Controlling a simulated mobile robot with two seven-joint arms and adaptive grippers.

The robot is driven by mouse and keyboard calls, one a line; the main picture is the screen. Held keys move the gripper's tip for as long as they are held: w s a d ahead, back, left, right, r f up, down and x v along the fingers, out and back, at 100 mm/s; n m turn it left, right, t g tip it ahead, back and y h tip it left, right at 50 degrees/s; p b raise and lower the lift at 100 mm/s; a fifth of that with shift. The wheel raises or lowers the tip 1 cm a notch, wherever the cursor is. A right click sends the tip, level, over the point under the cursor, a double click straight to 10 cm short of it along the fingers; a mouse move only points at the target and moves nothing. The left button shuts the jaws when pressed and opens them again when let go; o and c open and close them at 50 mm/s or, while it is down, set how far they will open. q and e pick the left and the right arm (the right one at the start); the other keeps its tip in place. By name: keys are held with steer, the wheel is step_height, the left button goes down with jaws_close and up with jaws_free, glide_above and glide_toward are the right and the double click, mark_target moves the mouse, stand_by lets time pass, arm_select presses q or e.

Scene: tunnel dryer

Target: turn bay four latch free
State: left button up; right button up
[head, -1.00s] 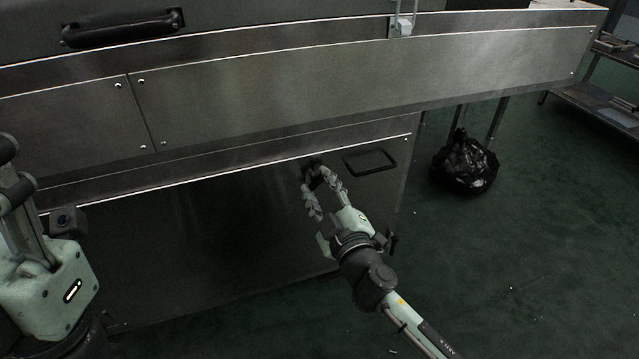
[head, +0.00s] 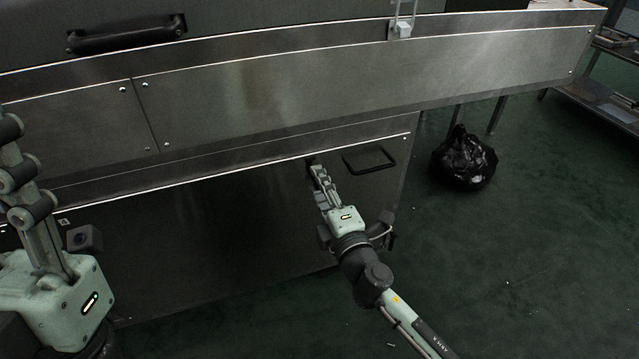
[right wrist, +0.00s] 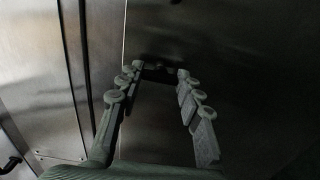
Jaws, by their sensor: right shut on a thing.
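The latch (head: 310,161) is a small dark piece on the dark lower panel (head: 230,220), just under its bright top edge; no bay number is readable. It also shows as a dark shape between the fingertips in the right wrist view (right wrist: 158,74). My right gripper (head: 316,170) is shut on it, and its fingers hide most of it. In the right wrist view the two fingers (right wrist: 158,71) stand apart with the latch between their tips. My left gripper (head: 25,175) is at the left edge, away from the latch; its fingertips are not clearly seen.
A black rectangular handle (head: 370,160) is just right of the latch. A long steel ledge (head: 350,75) juts above the panel. A black bag (head: 463,160) lies on the green floor, with a metal rack (head: 600,105) at far right. Floor at lower right is mostly clear.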

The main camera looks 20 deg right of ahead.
steer(key=shift+n, duration=0.3)
steer(key=o, duration=1.2)
steer(key=shift+c, duration=0.2)
steer(key=s, duration=1.2)
steer(key=shift+d, duration=0.2)
steer(key=shift+a, duration=0.1)
